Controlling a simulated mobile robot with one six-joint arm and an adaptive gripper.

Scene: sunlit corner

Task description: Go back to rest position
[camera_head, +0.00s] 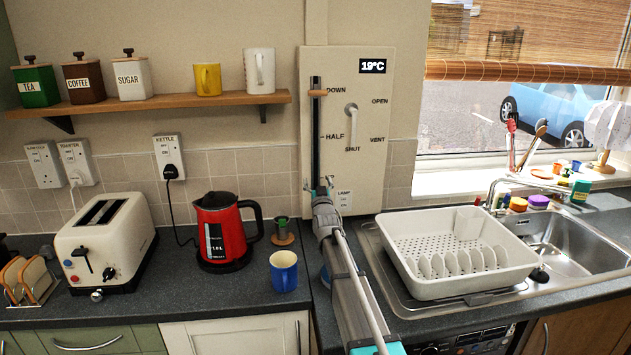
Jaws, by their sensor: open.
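My gripper (322,189) is at the far end of my arm, which reaches up from the bottom of the picture over the counter. The gripper is open, with its fingertips close to the lower part of the wall panel (400,140). I cannot tell whether the fingers touch the panel. The panel carries a slider with a wooden handle (318,93) near DOWN, a white knob lever (351,122) marked OPEN, VENT and SHUT, and a 19°C display. A lamp switch (344,200) sits low on the panel, just right of the gripper.
A red kettle (222,232), a blue mug (284,271) and a small cup on a coaster (282,232) stand left of my arm. A toaster (105,243) is farther left. A white dish rack (455,250) stands close on the right, beside the sink (580,243).

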